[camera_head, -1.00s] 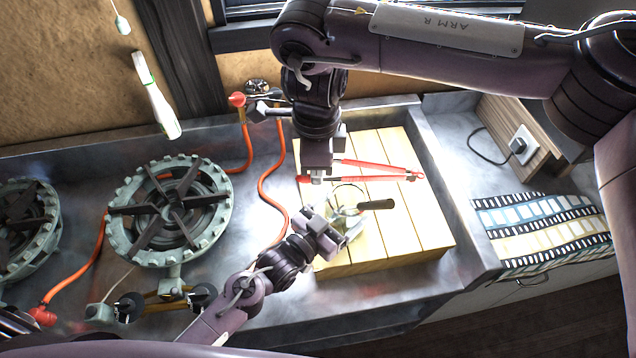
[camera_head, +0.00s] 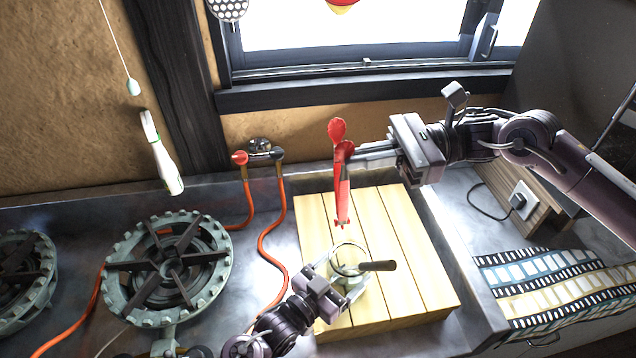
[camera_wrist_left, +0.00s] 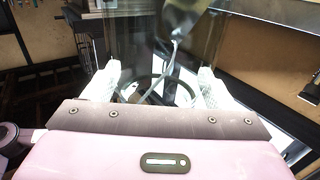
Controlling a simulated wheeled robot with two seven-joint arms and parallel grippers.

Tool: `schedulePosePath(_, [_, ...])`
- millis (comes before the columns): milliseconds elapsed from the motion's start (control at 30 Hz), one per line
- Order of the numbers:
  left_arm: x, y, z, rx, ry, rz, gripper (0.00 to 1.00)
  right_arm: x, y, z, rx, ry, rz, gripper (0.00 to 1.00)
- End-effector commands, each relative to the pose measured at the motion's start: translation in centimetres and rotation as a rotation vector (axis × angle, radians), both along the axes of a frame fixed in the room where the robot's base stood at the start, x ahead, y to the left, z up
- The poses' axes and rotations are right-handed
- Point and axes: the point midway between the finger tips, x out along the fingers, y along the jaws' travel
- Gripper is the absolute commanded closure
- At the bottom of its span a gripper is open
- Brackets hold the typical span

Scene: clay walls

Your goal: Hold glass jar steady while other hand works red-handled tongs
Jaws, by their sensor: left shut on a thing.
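The clear glass jar (camera_head: 347,258) stands on the pale wooden board (camera_head: 415,250). A utensil with a dark handle (camera_head: 378,266) rests in it, the handle sticking out to the right. My left gripper (camera_head: 338,290) is shut on the jar from the near left; the left wrist view shows its pale fingers (camera_wrist_left: 157,88) on either side of the glass. The red-handled tongs (camera_head: 342,185) hang nearly upright above the board, just beyond the jar, tips down. My right gripper (camera_head: 355,155) is shut on the tongs near their upper part. The tips look apart from the jar.
A gas burner (camera_head: 170,265) stands left of the board, with orange hoses (camera_head: 266,230) between. A white and green bottle-like thing (camera_head: 162,155) is at the wall. A film-strip patterned cloth (camera_head: 555,285) lies at right, near a socket (camera_head: 522,198). A window (camera_head: 350,35) is behind.

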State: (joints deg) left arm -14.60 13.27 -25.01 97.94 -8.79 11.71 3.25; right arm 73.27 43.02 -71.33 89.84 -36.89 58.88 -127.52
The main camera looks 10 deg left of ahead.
Motion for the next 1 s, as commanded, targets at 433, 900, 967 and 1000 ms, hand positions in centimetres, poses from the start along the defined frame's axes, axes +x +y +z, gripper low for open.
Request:
schedulePosePath(433, [0.0,0.0,-0.1,0.002,0.001,0.000,0.56,0.3,-2.2,-0.5,0.066,0.027,-0.012,1.00])
schedulePosePath(900, [0.0,0.1,-0.1,0.002,0.001,0.001,0.56,0.3,-2.1,-4.3,0.065,0.027,-0.012,1.00])
schedulePosePath(967, [0.0,0.1,-0.1,0.002,0.001,0.001,0.56,0.3,-2.1,-4.8,0.065,0.027,-0.012,1.00])
schedulePosePath(1000, [0.0,0.1,-0.1,0.003,0.000,0.001,0.56,0.3,-2.1,-5.1,0.065,0.027,-0.012,1.00])
